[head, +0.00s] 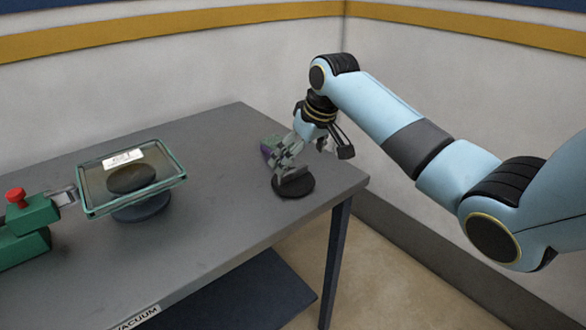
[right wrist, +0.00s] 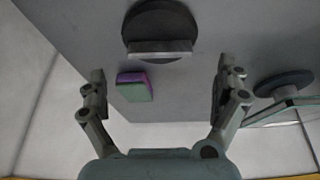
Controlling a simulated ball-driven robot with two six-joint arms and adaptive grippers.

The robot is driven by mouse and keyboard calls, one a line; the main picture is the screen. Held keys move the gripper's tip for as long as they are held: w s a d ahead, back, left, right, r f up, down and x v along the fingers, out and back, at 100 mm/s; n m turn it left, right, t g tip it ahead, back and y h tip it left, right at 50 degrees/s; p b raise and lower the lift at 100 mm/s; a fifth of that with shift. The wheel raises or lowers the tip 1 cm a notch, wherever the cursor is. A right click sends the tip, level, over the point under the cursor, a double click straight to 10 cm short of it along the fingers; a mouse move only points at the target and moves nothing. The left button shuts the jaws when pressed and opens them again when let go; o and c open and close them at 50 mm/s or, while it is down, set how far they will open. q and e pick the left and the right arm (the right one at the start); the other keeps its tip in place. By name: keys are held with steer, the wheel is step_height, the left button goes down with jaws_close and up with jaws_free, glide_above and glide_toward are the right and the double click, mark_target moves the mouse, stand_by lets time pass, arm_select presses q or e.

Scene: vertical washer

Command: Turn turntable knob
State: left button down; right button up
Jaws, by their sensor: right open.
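A round black disc with a raised grey bar across it, which looks like the turntable knob, stands near the table's right corner in the head view (head: 296,187). In the right wrist view the black disc (right wrist: 160,17) is at the top, with its bar (right wrist: 160,48) lying crosswise. My right gripper (head: 303,158) is over the disc in the head view and partly covers it. In the right wrist view my right gripper (right wrist: 159,82) has its fingers wide apart with nothing held; the bar is beyond the fingertips. My left gripper is not in view.
A small purple and green block (right wrist: 134,86) lies beside the disc, between the fingers in the right wrist view. A glass-topped piece (head: 168,184) on a dark round base stands left. A green device with a red knob (head: 15,196) is at the far left. The table middle (head: 220,180) is clear.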

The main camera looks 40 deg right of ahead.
mark_target(294, 170)
steer(key=x, duration=0.5)
steer(key=shift+f, duration=0.25)
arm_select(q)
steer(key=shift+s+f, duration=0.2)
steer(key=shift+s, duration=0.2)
arm_select(e)
steer(key=c, duration=1)
steer(key=shift+c, duration=0.2)
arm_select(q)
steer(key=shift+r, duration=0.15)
arm_select(e)
steer(key=shift+n, duration=0.4)
